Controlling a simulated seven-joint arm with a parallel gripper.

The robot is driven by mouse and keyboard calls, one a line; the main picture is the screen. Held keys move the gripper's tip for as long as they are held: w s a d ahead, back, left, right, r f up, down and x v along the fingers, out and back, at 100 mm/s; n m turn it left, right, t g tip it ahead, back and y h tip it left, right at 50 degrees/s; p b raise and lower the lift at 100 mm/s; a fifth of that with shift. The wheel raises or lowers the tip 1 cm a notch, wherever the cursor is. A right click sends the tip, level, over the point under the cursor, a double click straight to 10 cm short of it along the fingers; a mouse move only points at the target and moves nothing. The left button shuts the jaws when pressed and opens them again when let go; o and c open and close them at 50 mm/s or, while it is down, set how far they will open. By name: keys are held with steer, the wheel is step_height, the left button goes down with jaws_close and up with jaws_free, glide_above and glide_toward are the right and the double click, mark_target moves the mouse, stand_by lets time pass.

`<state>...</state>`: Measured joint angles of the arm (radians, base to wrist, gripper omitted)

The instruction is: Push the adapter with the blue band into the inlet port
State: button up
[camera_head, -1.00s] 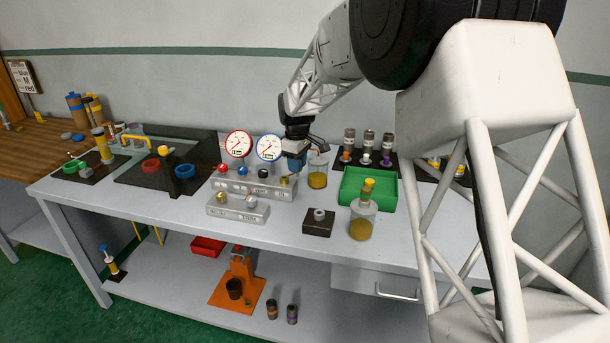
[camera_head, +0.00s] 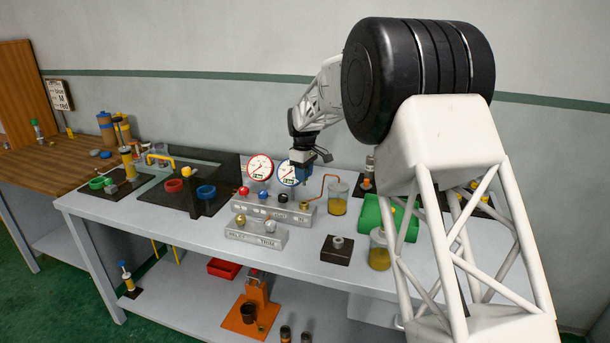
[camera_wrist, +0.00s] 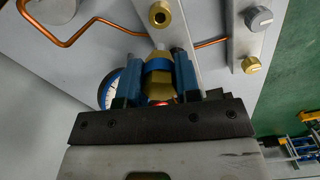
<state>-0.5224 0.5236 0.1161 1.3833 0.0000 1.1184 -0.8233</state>
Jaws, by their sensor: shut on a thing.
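My gripper (camera_wrist: 159,78) is shut on the brass adapter with the blue band (camera_wrist: 158,65) in the wrist view, with one blue finger on each side of it. A pale tip shows beyond the band, over the grey manifold block (camera_wrist: 184,30). A brass fitting (camera_wrist: 160,15) on that block lies just beyond the tip. In the head view, my gripper (camera_head: 304,172) is above the back of the manifold (camera_head: 270,208), in front of the blue-rimmed gauge (camera_head: 281,173). I cannot tell which fitting is the inlet port, or whether the adapter touches it.
A red-rimmed gauge (camera_head: 260,168) stands left of the blue-rimmed one. A copper pipe (camera_head: 325,180) and a jar (camera_head: 338,199) are close on the right. A smaller grey block (camera_head: 256,233) and a dark block (camera_head: 337,249) sit in front.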

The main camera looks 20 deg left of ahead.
mark_target(304, 185)
stand_by(0.4)
steer(key=shift+f, duration=2.85)
steer(key=shift+f, duration=1.7)
stand_by(0.5)
steer(key=o, duration=1)
steer(key=shift+o, duration=0.2)
steer(key=shift+r, duration=3.95)
